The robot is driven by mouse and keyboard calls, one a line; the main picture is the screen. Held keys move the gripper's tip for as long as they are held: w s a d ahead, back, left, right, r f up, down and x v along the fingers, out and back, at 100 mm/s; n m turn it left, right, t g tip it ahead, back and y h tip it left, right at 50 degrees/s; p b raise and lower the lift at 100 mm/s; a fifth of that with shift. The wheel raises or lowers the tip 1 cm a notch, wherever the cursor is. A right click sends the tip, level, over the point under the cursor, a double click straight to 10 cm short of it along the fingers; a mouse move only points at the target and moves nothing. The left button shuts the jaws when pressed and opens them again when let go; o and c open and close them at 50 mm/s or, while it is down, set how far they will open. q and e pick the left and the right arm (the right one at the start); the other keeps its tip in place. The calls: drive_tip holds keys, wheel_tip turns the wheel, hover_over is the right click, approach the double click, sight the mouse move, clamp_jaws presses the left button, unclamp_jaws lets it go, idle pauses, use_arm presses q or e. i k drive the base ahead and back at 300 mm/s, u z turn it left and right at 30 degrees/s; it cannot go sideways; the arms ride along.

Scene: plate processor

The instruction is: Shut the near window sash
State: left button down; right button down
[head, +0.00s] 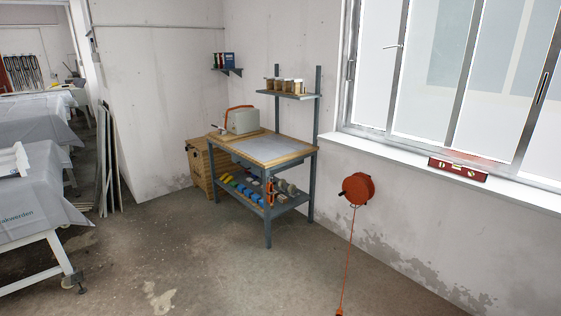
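The window (442,133) fills the upper right of the head view, set in a white wall above a white sill. It has several tall panes in grey metal frames. The nearest sash (539,95), at the right edge, has a dark upright handle (544,86) on its frame and is cut off by the picture edge. I cannot tell for sure whether this sash stands ajar. Neither of my grippers is in view.
A red level (457,169) lies on the sill (400,153). An orange cable reel (357,188) hangs on the wall, its cable running to the floor. A workbench (297,152) stands in the corner. Covered tables (35,205) stand left. The middle floor (190,265) is clear.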

sight(555, 48)
drive_tip(key=u, duration=0.35)
drive_tip(key=i, duration=2.45)
drive_tip(key=z, duration=0.65)
drive_tip(key=i, duration=1.9)
drive_tip(key=z, duration=0.8)
